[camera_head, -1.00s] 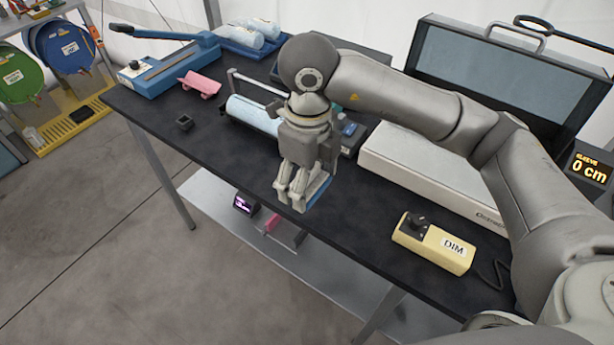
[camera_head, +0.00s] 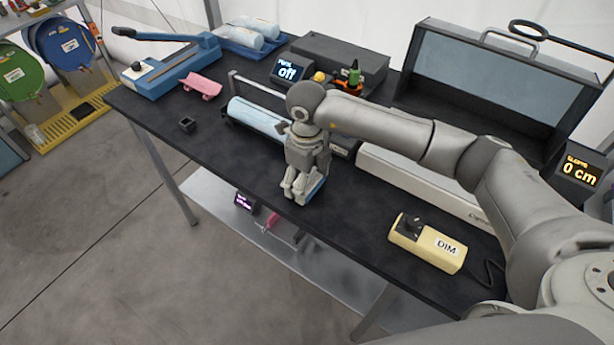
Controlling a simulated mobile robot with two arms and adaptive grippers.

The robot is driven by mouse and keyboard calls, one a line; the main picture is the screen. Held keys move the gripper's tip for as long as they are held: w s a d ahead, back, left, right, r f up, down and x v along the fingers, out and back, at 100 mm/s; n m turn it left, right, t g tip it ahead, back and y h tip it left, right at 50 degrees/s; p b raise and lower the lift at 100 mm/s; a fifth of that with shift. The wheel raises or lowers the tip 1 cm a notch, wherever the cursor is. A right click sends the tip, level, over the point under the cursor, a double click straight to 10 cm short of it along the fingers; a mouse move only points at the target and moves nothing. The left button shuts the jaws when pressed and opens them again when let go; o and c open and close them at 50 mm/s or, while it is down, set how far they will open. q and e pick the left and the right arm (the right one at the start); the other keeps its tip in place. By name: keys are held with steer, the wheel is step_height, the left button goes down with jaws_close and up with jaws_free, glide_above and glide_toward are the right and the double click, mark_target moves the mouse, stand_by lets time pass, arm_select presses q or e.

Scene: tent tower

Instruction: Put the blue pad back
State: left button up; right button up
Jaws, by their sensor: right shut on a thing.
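The blue pad (camera_head: 316,189) shows as a thin blue edge beside the fingers of my right gripper (camera_head: 297,196). The gripper points down and is shut on the pad; the fingers hide most of it. Both are at the front edge of the black table (camera_head: 225,163), just in front of the roll of light-blue material (camera_head: 256,116). I cannot tell whether the pad touches the tabletop. My left gripper is not in view.
A yellow DIM box (camera_head: 428,243) stands to the right near the front edge. A long pale machine (camera_head: 400,178) lies behind it, partly under my arm. A small black cube (camera_head: 187,125) and a pink holder (camera_head: 201,86) are at left. The front left tabletop is mostly clear.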

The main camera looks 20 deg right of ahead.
steer(key=shift+f+b, duration=0.2)
steer(key=shift+b, duration=0.1)
steer(key=o, duration=1)
steer(key=shift+r, duration=0.15)
steer(key=shift+r+p, duration=0.25)
steer(key=shift+p, duration=0.15)
step_height(320, 180, up, 11)
steer(key=shift+f+b, duration=0.2)
steer(key=shift+b, duration=1)
steer(key=shift+r, duration=0.55)
steer(key=shift+r, duration=0.1)
